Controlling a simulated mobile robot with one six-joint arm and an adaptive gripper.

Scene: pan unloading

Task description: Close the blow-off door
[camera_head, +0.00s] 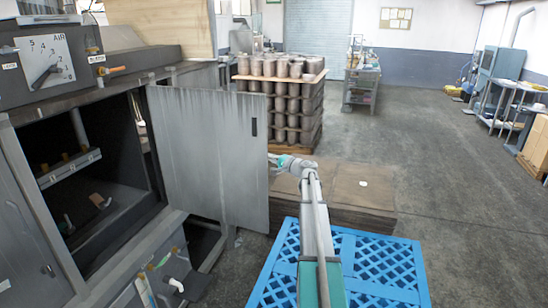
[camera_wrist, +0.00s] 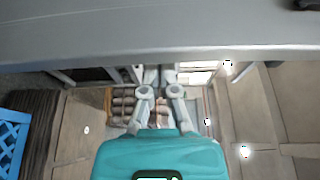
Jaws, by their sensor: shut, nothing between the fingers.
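The blow-off door (camera_head: 205,155) is a flat grey metal panel standing wide open from the machine, with a dark slot near its free edge. The compartment opening (camera_head: 85,170) to its left is uncovered. My gripper (camera_head: 271,159) is at the door's free right edge, with its fingertips partly hidden by the panel. In the wrist view my gripper (camera_wrist: 160,72) is shut and holds nothing. There the door (camera_wrist: 150,32) crosses the top as a grey band close to the fingertips. I cannot tell whether they touch it.
A control panel with a dial (camera_head: 45,65) sits above the opening. A blue pallet (camera_head: 375,270) lies by my arm, with a stack of brown sheets (camera_head: 350,190) behind it. Stacked cylindrical parts (camera_head: 285,100) stand beyond the door.

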